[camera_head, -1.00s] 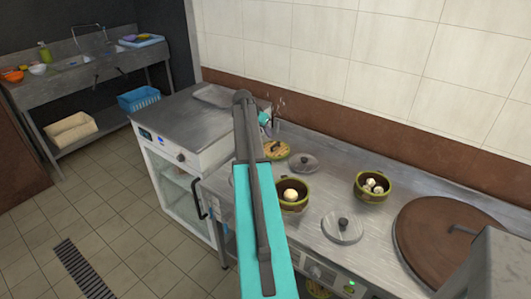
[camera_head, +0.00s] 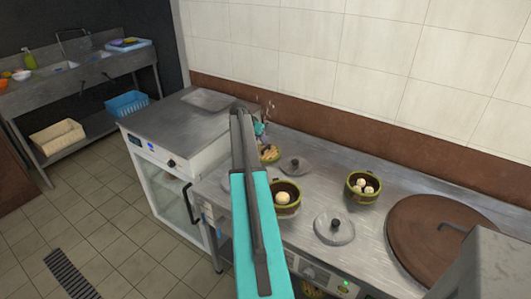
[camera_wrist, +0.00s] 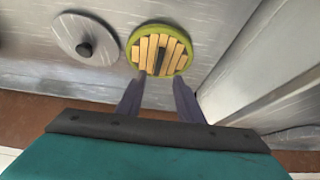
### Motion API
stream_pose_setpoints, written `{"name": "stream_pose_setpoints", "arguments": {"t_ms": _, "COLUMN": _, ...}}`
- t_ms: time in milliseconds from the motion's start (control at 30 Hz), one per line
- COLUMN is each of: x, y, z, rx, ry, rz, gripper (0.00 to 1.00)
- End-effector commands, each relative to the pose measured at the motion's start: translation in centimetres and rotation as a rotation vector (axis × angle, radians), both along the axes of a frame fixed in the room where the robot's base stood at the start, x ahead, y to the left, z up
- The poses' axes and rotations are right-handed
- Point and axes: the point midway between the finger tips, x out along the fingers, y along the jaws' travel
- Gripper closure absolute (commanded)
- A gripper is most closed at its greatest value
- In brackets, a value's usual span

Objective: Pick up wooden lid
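The wooden lid (camera_wrist: 171,53) has pale slats, a dark handle bar and a green rim. It lies in the upper middle of the wrist view. In the head view the lid (camera_head: 269,154) lies on the steel counter, partly hidden behind my arm. My gripper (camera_wrist: 159,82) is open and empty, with its two dark fingers apart and pointing toward the lid. The lid appears just beyond the fingertips; the exact gap cannot be told. In the head view my gripper (camera_head: 262,128) is small and mostly hidden at the arm's end, near the lid.
A grey metal lid (camera_wrist: 86,40) lies beside the wooden lid; it also shows in the head view (camera_head: 294,165). Green pots with white buns (camera_head: 285,197) (camera_head: 362,187), another metal lid (camera_head: 334,228) and a large brown lid (camera_head: 430,235) stand on the counter. A tiled wall (camera_head: 340,60) runs behind.

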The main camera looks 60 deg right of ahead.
Motion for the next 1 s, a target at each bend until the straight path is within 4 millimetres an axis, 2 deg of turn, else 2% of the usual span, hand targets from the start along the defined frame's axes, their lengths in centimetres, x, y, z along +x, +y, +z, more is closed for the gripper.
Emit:
{"name": "stream_pose_setpoints", "arguments": {"t_ms": 200, "x": 0.0, "y": -1.4, "z": -2.0, "rx": 0.0, "ry": 0.001, "rz": -0.001, "gripper": 0.66}}
{"name": "stream_pose_setpoints", "arguments": {"t_ms": 767, "x": 0.0, "y": -1.7, "z": -2.6, "rx": 0.0, "ry": 0.0, "rz": 0.001, "gripper": 0.66}}
{"name": "stream_pose_setpoints", "arguments": {"t_ms": 1000, "x": -0.2, "y": -2.9, "z": -4.2, "rx": 0.0, "ry": 0.001, "rz": 0.001, "gripper": 0.66}}
